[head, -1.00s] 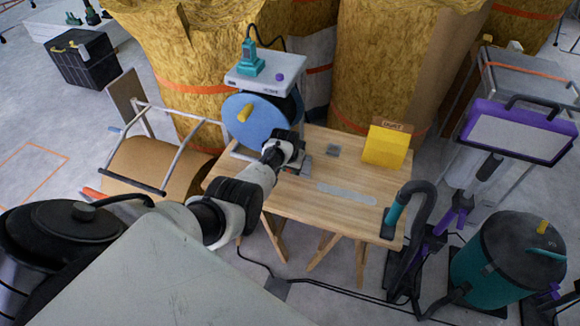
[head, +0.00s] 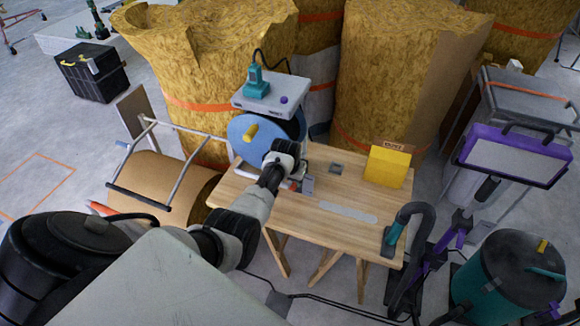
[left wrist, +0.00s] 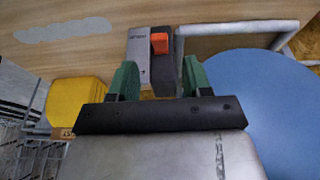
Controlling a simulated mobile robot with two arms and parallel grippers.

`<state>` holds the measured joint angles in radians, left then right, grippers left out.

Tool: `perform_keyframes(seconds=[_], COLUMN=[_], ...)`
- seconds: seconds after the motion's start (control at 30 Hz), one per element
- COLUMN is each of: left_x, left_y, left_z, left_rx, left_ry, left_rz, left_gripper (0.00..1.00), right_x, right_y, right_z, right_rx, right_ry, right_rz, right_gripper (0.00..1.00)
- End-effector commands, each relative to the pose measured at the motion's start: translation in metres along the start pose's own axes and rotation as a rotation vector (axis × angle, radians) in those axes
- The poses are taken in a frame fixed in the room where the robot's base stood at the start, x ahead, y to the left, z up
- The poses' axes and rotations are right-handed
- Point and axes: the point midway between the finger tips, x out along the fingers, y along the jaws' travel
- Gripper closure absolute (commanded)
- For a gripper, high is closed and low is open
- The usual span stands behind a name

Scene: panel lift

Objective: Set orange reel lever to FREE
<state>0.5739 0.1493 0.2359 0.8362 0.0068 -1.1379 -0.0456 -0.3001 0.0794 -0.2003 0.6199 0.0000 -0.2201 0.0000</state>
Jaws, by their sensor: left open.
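The orange lever (left wrist: 159,43) is a small upright tab on a grey box (left wrist: 150,62) with a label too small to read, seen in the left wrist view. The box also shows in the head view (head: 308,187), on the wooden table beside the blue reel (head: 249,136). The reel fills the right of the left wrist view (left wrist: 262,105). My left gripper (left wrist: 160,82) is open, its green fingers apart and empty, with the lever beyond and between them. In the head view my left wrist hides the fingertips. The lever's setting cannot be read. My right gripper is not in view.
A metal tube frame (left wrist: 238,28) runs beside the reel. A white shelf (head: 270,96) with a teal tool stands above it. A yellow block (head: 387,166) and a flat grey strip (head: 347,212) are on the table (head: 290,215). A hose stands at its right edge.

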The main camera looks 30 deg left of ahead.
Motion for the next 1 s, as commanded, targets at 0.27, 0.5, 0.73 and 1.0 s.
perform_keyframes(seconds=[0.27, 0.5, 0.73, 1.0], left_x=[-0.041, -0.051, -0.051, -0.051], left_y=[0.0, 0.0, 0.0, 0.0], left_z=[-0.001, 0.0, 0.0, 0.001], left_rx=[0.0, -0.001, -0.001, 0.0], left_ry=[0.001, -0.001, -0.001, -0.001], left_rz=[0.001, 0.001, 0.001, 0.0], left_gripper=[0.51, 0.51, 0.51, 0.51], right_x=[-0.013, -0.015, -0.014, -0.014], right_y=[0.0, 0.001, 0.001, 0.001], right_z=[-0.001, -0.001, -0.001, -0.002], right_rx=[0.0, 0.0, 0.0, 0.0], right_ry=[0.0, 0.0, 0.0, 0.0], right_rz=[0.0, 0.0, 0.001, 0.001], right_gripper=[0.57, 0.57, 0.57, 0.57])
